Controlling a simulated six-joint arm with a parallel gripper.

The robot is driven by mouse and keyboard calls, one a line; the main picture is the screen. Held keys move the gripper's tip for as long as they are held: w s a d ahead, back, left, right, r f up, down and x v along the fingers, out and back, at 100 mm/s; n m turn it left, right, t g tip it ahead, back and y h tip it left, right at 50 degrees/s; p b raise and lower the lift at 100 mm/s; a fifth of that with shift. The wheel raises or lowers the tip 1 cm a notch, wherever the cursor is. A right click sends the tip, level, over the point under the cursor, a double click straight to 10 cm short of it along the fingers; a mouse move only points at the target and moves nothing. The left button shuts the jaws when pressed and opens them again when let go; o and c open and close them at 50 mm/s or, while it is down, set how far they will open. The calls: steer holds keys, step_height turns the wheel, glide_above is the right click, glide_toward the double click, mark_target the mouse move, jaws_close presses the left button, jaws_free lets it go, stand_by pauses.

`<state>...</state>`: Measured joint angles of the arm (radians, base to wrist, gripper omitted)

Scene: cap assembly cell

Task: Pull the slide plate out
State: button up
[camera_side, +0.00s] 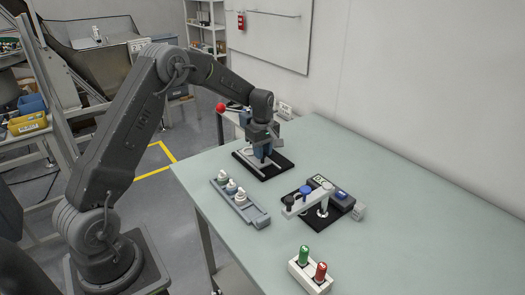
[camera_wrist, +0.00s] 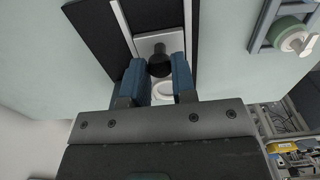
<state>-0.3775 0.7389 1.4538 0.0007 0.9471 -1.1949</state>
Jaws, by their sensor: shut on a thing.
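The slide plate (camera_wrist: 150,42) is a light grey plate lying between rails on a black base (camera_wrist: 98,30) in the wrist view. A dark round knob (camera_wrist: 160,66) stands on it. My gripper (camera_wrist: 159,60) has its two blue fingers on either side of this knob, shut on it. A white ring (camera_wrist: 162,92) shows between the fingers, just below the knob. In the side view my gripper (camera_side: 263,152) is low over the station's black base (camera_side: 283,165). My wrist and fingers hide most of the plate there.
A grey rack (camera_side: 255,215) with several white-topped parts lies in front. To the right are a black-based fixture (camera_side: 318,221) and a white holder (camera_side: 307,280) with green and red parts. The table's right side is clear.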

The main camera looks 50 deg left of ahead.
jaws_close()
steer(key=d, duration=0.9)
steer(key=shift+d, duration=0.1)
steer(key=shift+o, duration=2.2)
jaws_free()
steer(key=o, duration=0.4)
step_height(320, 180, up, 14)
steer(key=shift+f, duration=0.1)
